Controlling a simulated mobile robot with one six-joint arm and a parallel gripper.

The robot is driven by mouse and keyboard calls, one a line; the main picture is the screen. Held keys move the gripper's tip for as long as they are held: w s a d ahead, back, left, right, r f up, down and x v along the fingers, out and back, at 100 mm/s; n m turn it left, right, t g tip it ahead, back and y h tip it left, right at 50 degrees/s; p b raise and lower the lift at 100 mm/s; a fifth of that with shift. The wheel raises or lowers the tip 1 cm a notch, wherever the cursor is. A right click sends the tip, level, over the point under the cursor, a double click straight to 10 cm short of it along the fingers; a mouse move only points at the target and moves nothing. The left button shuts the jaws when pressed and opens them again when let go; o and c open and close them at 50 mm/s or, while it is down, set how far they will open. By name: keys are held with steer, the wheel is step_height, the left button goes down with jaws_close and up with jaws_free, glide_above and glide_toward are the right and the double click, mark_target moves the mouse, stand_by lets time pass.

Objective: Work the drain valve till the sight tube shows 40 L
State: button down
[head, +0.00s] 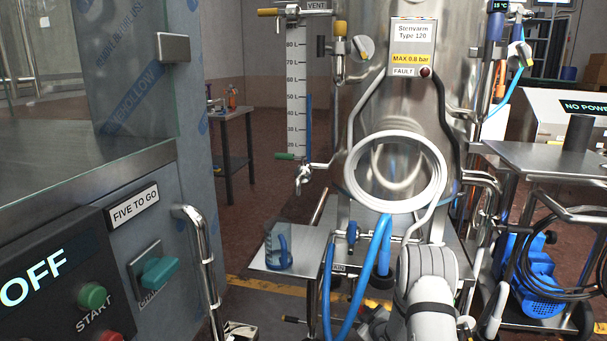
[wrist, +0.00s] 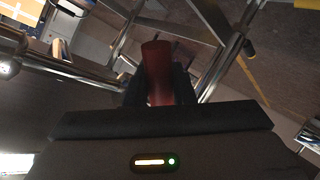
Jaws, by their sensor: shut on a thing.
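The steel tank (head: 385,40) stands at the centre of the head view. Its sight tube (head: 309,120) runs beside a white litre scale (head: 294,80) on the left. The blue column in the tube ends slightly above the 50 L mark. In the wrist view my gripper (wrist: 160,85) is shut on a red handle (wrist: 157,58), a finger on each side. I cannot tell for certain that this is the drain valve's handle. In the head view my arm covers the area under the tank, and my gripper is hidden there. No flow can be made out.
A side shelf (head: 290,258) at the tank's left holds a clear jug (head: 278,245). Blue hoses (head: 382,250) hang below the coiled white hose (head: 430,155). A control cabinet (head: 150,210) with a rail fills the left. A cart with a blue pump (head: 535,275) stands right.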

steer(key=shift+s+d+r+n+g+h, duration=0.2)
steer(key=shift+d+r+n+g+h, duration=0.45)
steer(key=shift+r+n+h, duration=0.35)
steer(key=shift+d+f, duration=0.1)
stand_by(6.9)
